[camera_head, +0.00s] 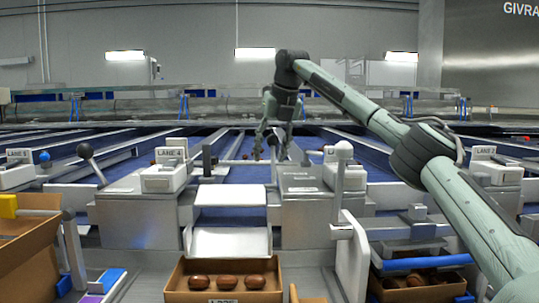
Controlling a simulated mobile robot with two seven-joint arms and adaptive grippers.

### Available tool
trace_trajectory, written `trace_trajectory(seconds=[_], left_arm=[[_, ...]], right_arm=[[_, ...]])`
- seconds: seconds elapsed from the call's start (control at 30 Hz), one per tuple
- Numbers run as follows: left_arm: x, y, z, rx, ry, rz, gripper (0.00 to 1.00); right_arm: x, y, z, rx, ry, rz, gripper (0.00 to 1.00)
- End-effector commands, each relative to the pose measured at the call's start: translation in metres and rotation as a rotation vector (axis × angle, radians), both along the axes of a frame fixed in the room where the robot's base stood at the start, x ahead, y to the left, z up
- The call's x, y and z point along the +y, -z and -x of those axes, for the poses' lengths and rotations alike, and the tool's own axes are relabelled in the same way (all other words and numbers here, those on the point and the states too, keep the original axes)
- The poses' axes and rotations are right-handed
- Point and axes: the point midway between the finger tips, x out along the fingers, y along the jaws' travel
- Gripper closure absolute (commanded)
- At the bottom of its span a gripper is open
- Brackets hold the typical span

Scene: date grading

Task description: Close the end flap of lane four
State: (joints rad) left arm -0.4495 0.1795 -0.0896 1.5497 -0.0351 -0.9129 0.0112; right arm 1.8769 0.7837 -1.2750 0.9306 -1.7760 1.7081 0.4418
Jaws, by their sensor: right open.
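My right gripper (270,148) reaches in from the right and points down over the blue lane behind the middle chute, its fingers apart and nothing seen between them. The middle lane end has a pale upper plate (230,195) and a lower sloping plate (229,242); I cannot tell which is a flap. A white-knobbed lever (343,150) stands upright right of them, and a black-handled lever (207,160) stands on their left. My left gripper is not in view.
A cardboard box (177,285) with dates stands below the middle chute. Another box (375,290) is at lower right, partly behind my arm, and a larger one (35,255) at left. A tilted black-ball lever (86,152) rises at left. Metal housings (140,220) flank the chute.

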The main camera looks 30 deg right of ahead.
Motion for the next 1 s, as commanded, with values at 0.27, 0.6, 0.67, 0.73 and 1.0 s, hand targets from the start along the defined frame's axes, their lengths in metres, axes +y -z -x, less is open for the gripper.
trace_trajectory(seconds=[0.27,0.6,0.67,0.73,1.0], left_arm=[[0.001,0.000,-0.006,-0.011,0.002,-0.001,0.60],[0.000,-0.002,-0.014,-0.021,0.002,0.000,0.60],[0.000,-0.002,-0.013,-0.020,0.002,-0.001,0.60],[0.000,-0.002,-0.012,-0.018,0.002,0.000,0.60],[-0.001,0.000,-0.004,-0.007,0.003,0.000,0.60]], right_arm=[[0.000,0.009,-0.004,-0.001,0.000,-0.001,0.54],[0.000,0.009,-0.004,-0.001,0.000,0.000,0.82],[0.000,0.008,-0.004,-0.001,0.000,0.000,0.89],[0.000,0.008,-0.004,-0.001,0.000,0.000,0.98],[0.000,0.008,-0.004,-0.001,0.000,-0.001,1.00]])
